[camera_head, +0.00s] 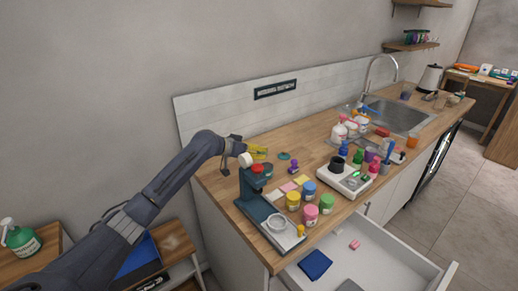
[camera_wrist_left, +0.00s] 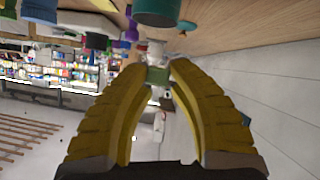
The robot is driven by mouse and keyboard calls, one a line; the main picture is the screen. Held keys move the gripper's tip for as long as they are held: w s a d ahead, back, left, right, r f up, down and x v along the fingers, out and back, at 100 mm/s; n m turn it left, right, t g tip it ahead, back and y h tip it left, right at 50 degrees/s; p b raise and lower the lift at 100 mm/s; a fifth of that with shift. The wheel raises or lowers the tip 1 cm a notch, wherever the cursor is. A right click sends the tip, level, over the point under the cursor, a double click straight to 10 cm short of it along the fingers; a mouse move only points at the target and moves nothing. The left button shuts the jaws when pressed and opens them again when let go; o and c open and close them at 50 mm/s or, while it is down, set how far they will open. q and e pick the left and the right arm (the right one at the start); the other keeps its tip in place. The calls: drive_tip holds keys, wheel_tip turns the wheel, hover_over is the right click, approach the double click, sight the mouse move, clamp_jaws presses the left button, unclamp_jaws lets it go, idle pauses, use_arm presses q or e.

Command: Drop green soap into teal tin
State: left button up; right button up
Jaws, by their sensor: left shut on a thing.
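My left gripper (camera_head: 260,152) is over the far left end of the wooden counter. In the left wrist view its yellow fingers (camera_wrist_left: 158,74) are shut on a small pale green piece, which looks like the green soap (camera_wrist_left: 157,77). The soap is hard to make out in the head view. A small round teal thing, probably the teal tin (camera_head: 284,156), sits on the counter just right of the gripper; it seems to show in the left wrist view too (camera_wrist_left: 187,25). Whether it is open on top is too small to tell. My right gripper is not in view.
A dark teal stand (camera_head: 253,190) with a red top is close below the gripper. Several colourful jars (camera_head: 309,191), a white scale (camera_head: 345,180) and bottles crowd the counter to the right. An open drawer (camera_head: 372,254) juts out in front.

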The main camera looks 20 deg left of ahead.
use_arm(q)
drive_tip(key=shift+f, duration=0.1)
drive_tip(key=o, duration=1)
drive_tip(key=v, duration=1.2)
